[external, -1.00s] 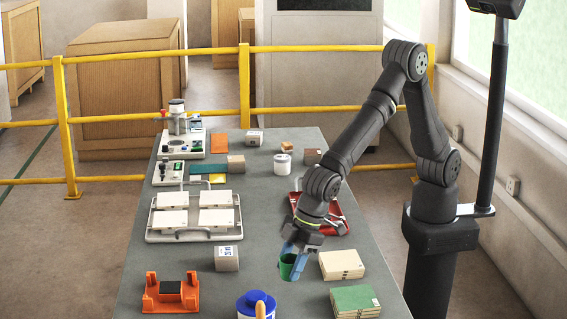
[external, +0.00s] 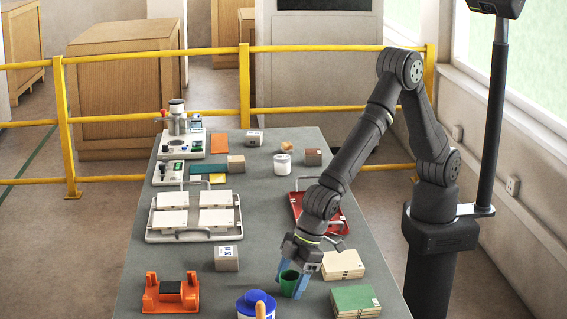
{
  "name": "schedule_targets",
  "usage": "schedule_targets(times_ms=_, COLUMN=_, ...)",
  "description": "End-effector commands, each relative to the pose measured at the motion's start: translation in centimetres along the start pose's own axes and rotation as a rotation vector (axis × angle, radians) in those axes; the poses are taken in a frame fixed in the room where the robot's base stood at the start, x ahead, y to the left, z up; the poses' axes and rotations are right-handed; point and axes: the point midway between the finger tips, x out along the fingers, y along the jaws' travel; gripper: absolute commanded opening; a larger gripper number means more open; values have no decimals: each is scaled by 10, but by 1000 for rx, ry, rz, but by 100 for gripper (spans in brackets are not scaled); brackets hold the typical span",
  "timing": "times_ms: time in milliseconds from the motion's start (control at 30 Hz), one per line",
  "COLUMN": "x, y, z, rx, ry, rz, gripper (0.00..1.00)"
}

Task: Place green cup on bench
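The green cup (external: 289,283) is upright between the two blue fingers of my gripper (external: 292,280). The fingers lie against its sides, and my gripper points down with its dark body just above the cup. The cup is low over the front right part of the grey bench (external: 205,289). I cannot tell whether its base touches the bench top, as the fingers hide part of it.
Tan tiles (external: 342,264) and green tiles (external: 355,300) are stacked to the right of the cup. A blue-lidded container (external: 254,305) stands in front left, an orange holder (external: 171,294) farther left. A red tray (external: 300,204) lies behind; a small box (external: 227,259) is left.

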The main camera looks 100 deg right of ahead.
Motion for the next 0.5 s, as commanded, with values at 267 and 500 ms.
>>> schedule_targets(times_ms=267, x=-6, y=0, z=-2, rx=0, ry=2, rz=-1, gripper=66)
schedule_targets(times_ms=500, x=-42, y=0, z=-2, rx=1, ry=4, rz=-2, gripper=66)
